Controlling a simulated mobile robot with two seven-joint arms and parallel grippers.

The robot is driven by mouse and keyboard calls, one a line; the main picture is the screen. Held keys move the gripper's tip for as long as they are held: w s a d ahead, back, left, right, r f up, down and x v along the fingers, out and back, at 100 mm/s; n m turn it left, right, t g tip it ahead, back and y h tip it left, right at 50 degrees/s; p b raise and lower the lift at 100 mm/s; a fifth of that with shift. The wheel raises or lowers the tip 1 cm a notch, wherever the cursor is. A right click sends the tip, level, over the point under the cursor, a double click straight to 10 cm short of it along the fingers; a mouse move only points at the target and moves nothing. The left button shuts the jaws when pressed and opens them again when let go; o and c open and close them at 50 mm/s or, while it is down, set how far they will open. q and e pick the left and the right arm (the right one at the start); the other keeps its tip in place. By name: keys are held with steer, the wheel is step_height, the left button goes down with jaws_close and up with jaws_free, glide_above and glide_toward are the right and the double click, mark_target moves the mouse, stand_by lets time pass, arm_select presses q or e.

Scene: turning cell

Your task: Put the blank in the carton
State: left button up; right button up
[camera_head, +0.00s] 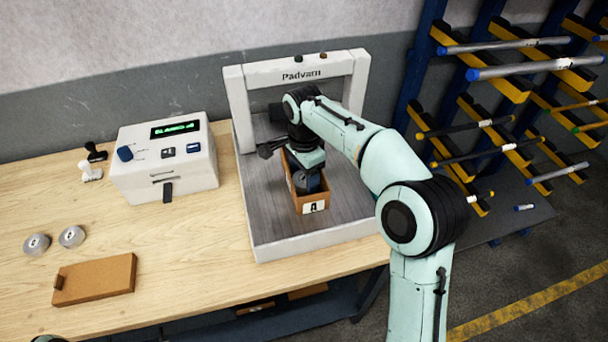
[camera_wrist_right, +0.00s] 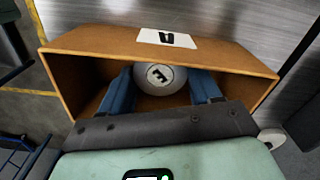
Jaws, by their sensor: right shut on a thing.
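In the head view the arm hides the blank. My left gripper is out of view.
The portal marked "Padvarn" (camera_head: 302,74) arches behind the carton. Two more round blanks (camera_head: 36,244) (camera_head: 71,237) and a flat brown board (camera_head: 95,279) lie on the wooden table. A white control box (camera_head: 165,160) stands left of the bed. Bar racks (camera_head: 500,90) are right.

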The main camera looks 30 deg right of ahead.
mark_target(304, 178)
steer(key=o, duration=0.7)
steer(key=shift+f, duration=0.1)
steer(key=o, duration=0.5)
steer(key=shift+c, duration=0.2)
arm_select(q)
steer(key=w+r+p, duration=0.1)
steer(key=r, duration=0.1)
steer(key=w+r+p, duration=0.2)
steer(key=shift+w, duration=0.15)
arm_select(e)
step_height(304, 178, up, 12)
steer(key=shift+r, duration=0.2)
